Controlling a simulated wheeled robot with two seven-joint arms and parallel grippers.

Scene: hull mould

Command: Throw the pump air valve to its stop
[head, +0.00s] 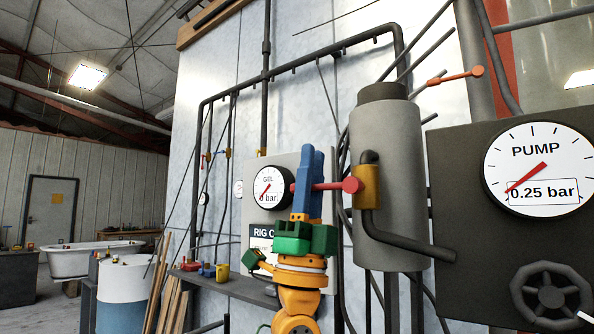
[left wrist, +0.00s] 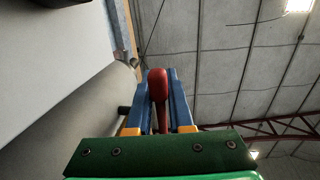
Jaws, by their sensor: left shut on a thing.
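A valve with a yellow body (head: 367,187) sits on the side of a grey cylinder, with a dark bent pipe running from it. Its red lever (head: 334,187) points left in the head view, about level, with a round red boss at the valve end. My left gripper (head: 309,168) points up, its blue fingers shut on the lever near its outer end. In the left wrist view the red lever (left wrist: 158,88) lies between the two blue fingers (left wrist: 159,100). No label shows on the valve. My right gripper is not in view.
The grey cylinder (head: 388,140) stands just right of the lever. The PUMP gauge (head: 540,165) reads 0.25 bar, above a dark handwheel (head: 551,294). A GEL gauge (head: 268,188) is on the panel behind my gripper. Another red-orange lever (head: 455,76) is at upper right.

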